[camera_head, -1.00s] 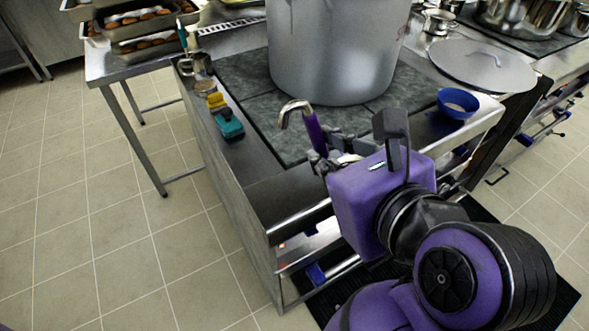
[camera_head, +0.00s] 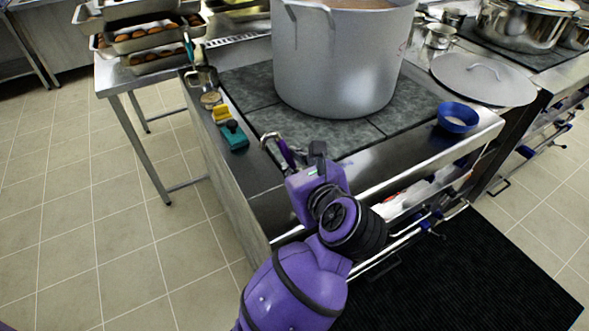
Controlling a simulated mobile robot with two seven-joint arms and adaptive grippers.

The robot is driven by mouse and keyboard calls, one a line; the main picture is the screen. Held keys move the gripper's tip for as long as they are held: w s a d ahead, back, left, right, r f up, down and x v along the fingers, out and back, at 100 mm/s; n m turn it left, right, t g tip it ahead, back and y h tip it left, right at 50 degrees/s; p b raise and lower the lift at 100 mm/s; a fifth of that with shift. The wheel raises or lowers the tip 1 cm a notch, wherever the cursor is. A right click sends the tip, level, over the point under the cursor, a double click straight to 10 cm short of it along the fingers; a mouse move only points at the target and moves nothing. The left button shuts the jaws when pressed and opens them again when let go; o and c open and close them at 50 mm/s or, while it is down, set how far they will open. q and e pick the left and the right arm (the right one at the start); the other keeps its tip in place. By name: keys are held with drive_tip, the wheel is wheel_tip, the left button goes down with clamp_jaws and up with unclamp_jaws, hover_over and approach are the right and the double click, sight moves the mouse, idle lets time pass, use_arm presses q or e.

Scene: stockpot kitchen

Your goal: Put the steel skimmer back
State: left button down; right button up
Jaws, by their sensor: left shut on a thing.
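The steel skimmer shows as a hooked steel end (camera_head: 268,138) and a purple handle (camera_head: 286,153). My left gripper (camera_head: 291,163) is shut on this handle, above the front left part of the stove top. The skimmer's head is not visible; whether any of it touches the surface I cannot tell. The large grey stockpot (camera_head: 338,65) stands on the dark stove plates just beyond the gripper, apart from it. A steel jug (camera_head: 202,77) with a utensil in it stands at the stove's back left corner. My right gripper is not in view.
A blue bowl (camera_head: 458,117) and a large lid (camera_head: 484,78) are to the right. Trays (camera_head: 140,40) are stacked at the back left. The front stove edge is mostly clear.

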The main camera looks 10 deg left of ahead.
use_arm(q)
drive_tip(key=shift+f, duration=0.35)
drive_tip(key=shift+f, duration=0.35)
drive_tip(key=c, duration=1.8)
unclamp_jaws()
drive_tip(key=shift+r, duration=0.15)
drive_tip(key=shift+r, duration=0.2)
drive_tip(key=b+v, duration=0.1)
drive_tip(key=v, duration=1.1)
